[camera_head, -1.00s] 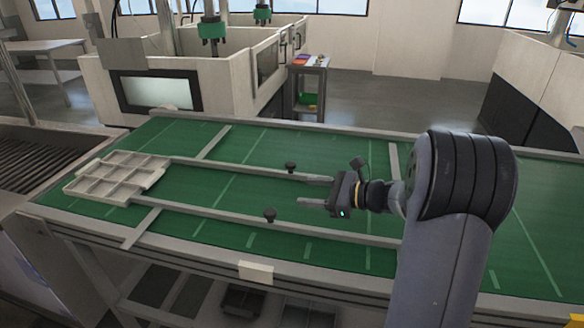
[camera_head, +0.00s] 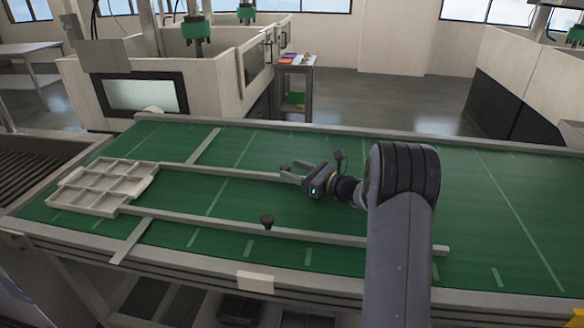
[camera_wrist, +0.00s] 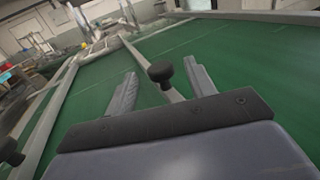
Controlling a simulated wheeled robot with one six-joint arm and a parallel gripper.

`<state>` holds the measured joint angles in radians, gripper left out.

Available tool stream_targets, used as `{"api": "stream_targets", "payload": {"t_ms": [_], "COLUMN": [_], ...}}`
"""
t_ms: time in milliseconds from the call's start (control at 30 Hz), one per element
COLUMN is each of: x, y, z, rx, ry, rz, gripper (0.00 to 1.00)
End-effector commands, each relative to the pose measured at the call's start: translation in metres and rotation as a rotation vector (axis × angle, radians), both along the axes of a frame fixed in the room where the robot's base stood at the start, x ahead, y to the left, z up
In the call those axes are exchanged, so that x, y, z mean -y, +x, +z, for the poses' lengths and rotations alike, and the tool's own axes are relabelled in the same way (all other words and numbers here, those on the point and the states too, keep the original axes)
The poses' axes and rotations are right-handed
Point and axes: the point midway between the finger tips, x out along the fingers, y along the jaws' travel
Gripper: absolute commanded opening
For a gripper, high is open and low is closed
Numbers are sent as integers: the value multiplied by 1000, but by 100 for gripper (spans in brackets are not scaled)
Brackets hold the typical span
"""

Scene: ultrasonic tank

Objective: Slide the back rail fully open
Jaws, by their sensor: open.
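The back rail (camera_head: 220,172) is a long grey bar across the green table, running right from near the pale divided tray (camera_head: 68,195). Its dark knob (camera_wrist: 160,72) stands upright between my fingers in the wrist view, with visible gaps on both sides. In the head view my gripper (camera_head: 286,172) is at the rail's right part and hides the knob. The fingers are apart and hold nothing. The front rail (camera_head: 340,238) runs nearer, with its own dark knob (camera_head: 267,221); that knob also shows at the wrist view's left edge (camera_wrist: 8,152).
Grey cross strips (camera_head: 204,146) meet the rails near the tray. The green table (camera_head: 490,190) is clear on the right. A grey border (camera_head: 400,136) runs along its back edge. A small side table (camera_head: 296,80) and white tanks stand beyond.

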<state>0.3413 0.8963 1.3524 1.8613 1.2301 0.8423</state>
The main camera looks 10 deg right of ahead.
Motion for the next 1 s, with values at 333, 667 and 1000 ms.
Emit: {"api": "stream_targets", "payload": {"t_ms": [333, 667, 1000], "x": [-9, -9, -9], "y": [9, 9, 9], "z": [0, 0, 0], "rx": [-1, -1, -1], "ry": [1, -1, -1], "rz": [-1, 0, 0], "gripper": [52, 33, 5]}}
